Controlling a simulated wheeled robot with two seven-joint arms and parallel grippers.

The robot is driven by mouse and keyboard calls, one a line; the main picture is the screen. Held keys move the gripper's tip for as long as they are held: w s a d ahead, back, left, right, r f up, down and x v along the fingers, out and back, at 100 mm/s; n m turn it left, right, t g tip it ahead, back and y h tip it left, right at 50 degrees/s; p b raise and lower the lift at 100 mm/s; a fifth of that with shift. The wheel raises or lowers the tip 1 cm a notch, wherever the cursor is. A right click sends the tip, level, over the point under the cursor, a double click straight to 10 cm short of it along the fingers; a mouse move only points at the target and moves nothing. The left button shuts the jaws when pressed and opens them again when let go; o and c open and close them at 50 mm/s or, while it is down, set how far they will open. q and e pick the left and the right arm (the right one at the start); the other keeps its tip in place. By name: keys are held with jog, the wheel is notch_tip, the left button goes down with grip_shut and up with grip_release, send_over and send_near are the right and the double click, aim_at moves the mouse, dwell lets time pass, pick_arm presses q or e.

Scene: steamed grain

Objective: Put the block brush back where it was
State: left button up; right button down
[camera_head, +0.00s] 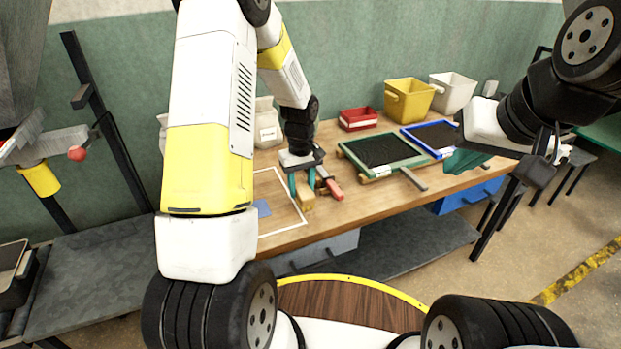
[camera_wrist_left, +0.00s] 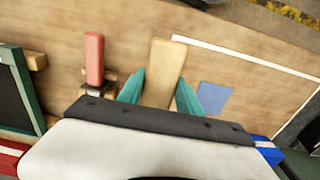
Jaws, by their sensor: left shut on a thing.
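A red-handled tool (camera_head: 331,186) lies close beside the brush on the right. A white outline (camera_head: 282,230) with a blue patch (camera_head: 262,208) is on the left. A green-framed screen (camera_head: 385,166), a blue-framed one (camera_head: 434,137) and yellow (camera_head: 408,100) and red (camera_head: 357,119) bins stand further right.

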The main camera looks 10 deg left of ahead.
pick_arm(q)
jog(key=shift+w+a+f, duration=0.1)
jog(key=shift+w+a, duration=0.15)
jog(key=shift+w, duration=0.35)
jog(key=shift+s+f, duration=0.1)
jog(key=shift+f, duration=1.6)
jog(key=shift+f, duration=0.2)
jog(key=o, duration=1.2)
jog(key=shift+r, duration=0.1)
